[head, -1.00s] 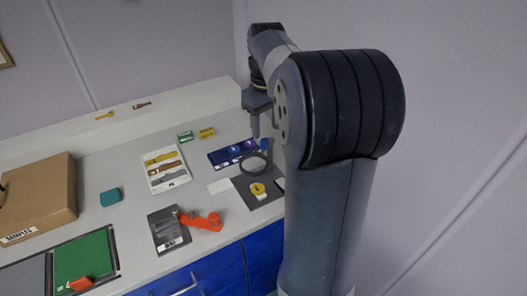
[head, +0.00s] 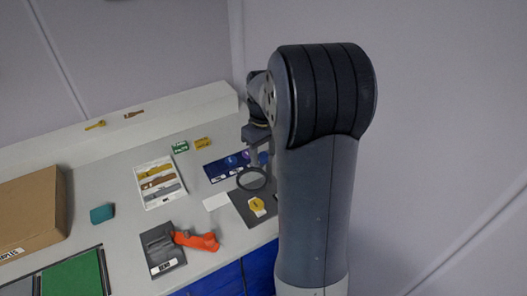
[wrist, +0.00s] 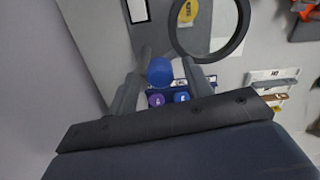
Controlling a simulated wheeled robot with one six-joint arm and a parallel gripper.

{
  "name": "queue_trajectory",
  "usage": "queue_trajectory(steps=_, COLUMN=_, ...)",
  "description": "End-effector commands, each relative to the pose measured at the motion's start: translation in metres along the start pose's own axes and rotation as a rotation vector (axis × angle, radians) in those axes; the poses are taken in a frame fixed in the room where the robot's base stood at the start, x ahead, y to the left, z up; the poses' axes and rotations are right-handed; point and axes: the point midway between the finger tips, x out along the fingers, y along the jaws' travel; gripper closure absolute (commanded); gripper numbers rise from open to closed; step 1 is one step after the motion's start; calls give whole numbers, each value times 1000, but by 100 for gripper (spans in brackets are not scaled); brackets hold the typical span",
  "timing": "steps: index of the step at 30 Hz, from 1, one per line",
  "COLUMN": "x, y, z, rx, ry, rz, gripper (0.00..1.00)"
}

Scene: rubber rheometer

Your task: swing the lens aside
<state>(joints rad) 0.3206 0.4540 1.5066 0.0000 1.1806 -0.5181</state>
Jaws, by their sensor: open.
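The lens is a dark ring (head: 252,190) above a dark grey base plate (head: 241,206) with a yellow piece (head: 257,205) on it. In the wrist view the ring (wrist: 245,25) is at the upper right, and the yellow piece (wrist: 188,12) shows through it. A round blue knob (wrist: 160,71) sits close to the ring's lower left. My gripper (wrist: 167,58) is open, with a finger on each side of the knob in the picture; I cannot tell whether they touch it. In the head view my arm partly hides my gripper (head: 262,158).
A dark blue panel (head: 221,170) lies behind the lens; its purple knob (wrist: 156,100) and blue knob (wrist: 181,97) show below my fingers. A white card (head: 216,202), an orange tool (head: 197,240) and a sample board (head: 160,183) lie to the left.

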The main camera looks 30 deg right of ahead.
Motion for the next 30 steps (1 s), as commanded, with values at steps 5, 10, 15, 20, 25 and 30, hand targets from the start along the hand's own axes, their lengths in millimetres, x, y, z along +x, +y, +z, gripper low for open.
queue_trajectory(steps=5, x=0, y=0, z=0, rx=0, ry=0, rz=0, gripper=62)
queue_trajectory(steps=10, x=0, y=0, z=0, rx=0, ry=0, rz=0, gripper=76)
queue_trajectory(steps=15, x=0, y=0, z=0, rx=0, ry=0, rz=0, gripper=90)
queue_trajectory(steps=20, x=0, y=0, z=0, rx=0, ry=0, rz=0, gripper=100)
queue_trajectory(steps=25, x=0, y=0, z=0, rx=0, ry=0, rz=0, gripper=100)
queue_trajectory(steps=30, x=-1, y=0, z=0, rx=13, ry=0, rz=0, gripper=100)
